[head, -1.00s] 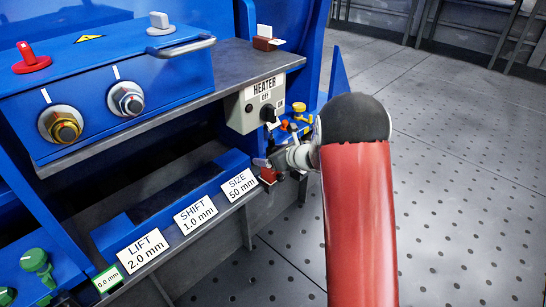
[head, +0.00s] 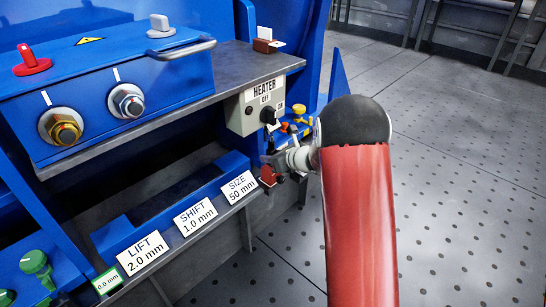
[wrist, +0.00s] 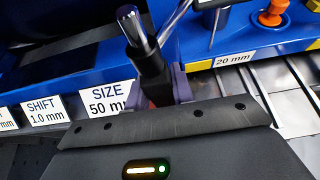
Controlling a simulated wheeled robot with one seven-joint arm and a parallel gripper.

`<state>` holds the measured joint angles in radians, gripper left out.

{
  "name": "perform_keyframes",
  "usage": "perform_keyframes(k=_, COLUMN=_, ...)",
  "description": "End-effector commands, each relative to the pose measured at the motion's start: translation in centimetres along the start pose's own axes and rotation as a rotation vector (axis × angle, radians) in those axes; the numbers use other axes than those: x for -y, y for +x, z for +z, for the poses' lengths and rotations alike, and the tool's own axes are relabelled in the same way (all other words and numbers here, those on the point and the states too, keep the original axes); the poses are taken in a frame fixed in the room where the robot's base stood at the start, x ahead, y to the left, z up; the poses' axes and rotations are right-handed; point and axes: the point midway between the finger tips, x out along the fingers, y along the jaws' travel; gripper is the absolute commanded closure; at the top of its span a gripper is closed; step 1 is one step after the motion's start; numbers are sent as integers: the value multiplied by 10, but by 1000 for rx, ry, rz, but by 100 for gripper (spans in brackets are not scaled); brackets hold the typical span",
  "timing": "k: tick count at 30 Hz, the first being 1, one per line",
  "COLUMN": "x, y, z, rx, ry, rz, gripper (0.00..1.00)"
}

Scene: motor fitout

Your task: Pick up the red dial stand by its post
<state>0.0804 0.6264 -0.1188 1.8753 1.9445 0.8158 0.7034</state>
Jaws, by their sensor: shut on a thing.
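The red dial stand shows in the head view as a small red block (head: 267,176) at the right end of the label rail, partly hidden by my gripper (head: 279,163). In the wrist view its upright post (wrist: 141,45) has a shiny metal top and a black lower part. My gripper (wrist: 156,88) is shut around the black lower part, with one finger on each side. A little red shows between the fingers. The stand's base is mostly hidden, so I cannot tell whether it touches the surface below.
A grey HEATER box (head: 263,107) hangs just above my gripper. The blue rail carries SIZE (head: 239,187), SHIFT (head: 195,215) and LIFT (head: 143,251) labels. An orange knob (wrist: 273,13) and a 20 mm label (wrist: 234,59) are close by. Open floor (head: 460,200) lies to the right.

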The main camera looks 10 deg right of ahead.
Motion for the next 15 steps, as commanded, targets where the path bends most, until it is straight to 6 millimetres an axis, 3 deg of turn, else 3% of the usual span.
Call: perform_keyframes(k=15, x=0, y=-1, z=4, rx=6, ry=-2, rz=0, gripper=100)
